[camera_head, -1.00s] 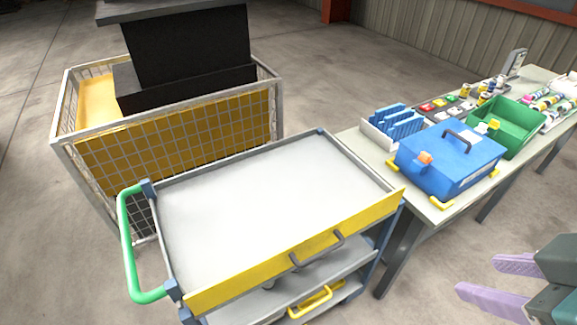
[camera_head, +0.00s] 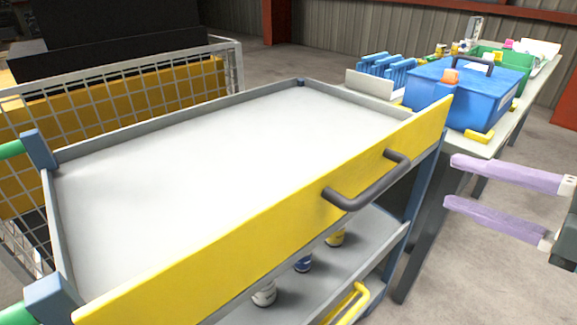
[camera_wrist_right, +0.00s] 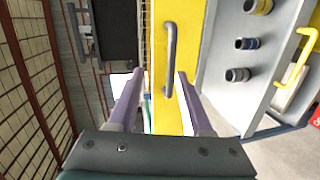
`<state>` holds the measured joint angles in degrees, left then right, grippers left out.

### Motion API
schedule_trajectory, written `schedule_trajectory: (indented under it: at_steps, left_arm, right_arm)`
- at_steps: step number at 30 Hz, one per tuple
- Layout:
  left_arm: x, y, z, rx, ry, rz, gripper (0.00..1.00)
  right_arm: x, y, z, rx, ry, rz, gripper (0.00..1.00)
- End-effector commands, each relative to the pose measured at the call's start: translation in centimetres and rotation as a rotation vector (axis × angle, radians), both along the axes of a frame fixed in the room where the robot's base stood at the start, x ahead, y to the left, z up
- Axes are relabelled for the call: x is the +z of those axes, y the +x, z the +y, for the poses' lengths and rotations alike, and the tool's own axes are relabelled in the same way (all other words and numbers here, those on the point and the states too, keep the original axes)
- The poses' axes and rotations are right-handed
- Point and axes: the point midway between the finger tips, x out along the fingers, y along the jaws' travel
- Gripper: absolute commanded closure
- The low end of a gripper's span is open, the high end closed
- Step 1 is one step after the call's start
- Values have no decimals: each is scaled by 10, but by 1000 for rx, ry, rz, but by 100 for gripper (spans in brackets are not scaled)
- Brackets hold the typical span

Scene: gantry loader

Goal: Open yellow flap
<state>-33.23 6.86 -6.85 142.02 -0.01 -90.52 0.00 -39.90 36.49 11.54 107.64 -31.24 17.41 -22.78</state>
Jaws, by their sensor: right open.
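The yellow flap (camera_head: 270,230) stands upright along the near side of the cart's top tray, with a dark grey bar handle (camera_head: 370,185) on its outer face. My right gripper (camera_head: 452,181) has its two purple fingers apart and empty, to the right of the handle and clear of it. In the right wrist view, the flap (camera_wrist_right: 183,30) and its handle (camera_wrist_right: 170,60) lie ahead of the fingertips (camera_wrist_right: 160,75). The handle appears between the lines of the two fingers. My left gripper is not in view.
The cart's top tray (camera_head: 230,140) is empty. Several cans stand on its lower shelf (camera_head: 370,240), near a yellow handle (camera_head: 345,305). A table with a blue box (camera_head: 470,90) and a green bin (camera_head: 505,62) is behind right. A mesh cage (camera_head: 120,95) is at left.

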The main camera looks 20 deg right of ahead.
Motion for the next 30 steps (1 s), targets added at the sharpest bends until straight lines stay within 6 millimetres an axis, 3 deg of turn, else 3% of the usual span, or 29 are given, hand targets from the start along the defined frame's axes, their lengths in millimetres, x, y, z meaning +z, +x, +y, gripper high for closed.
schedule_trajectory:
  at_steps: [1,8,21,30]
  left_arm:
    - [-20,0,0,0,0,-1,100]
    - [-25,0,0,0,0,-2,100]
    - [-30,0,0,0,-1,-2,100]
    - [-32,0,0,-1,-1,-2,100]
  right_arm:
    - [-19,-2,1,32,-19,-7,50]
    - [-24,0,7,90,-48,-23,50]
    - [-37,63,32,86,-46,-23,50]
    - [-42,84,41,85,-44,-21,50]
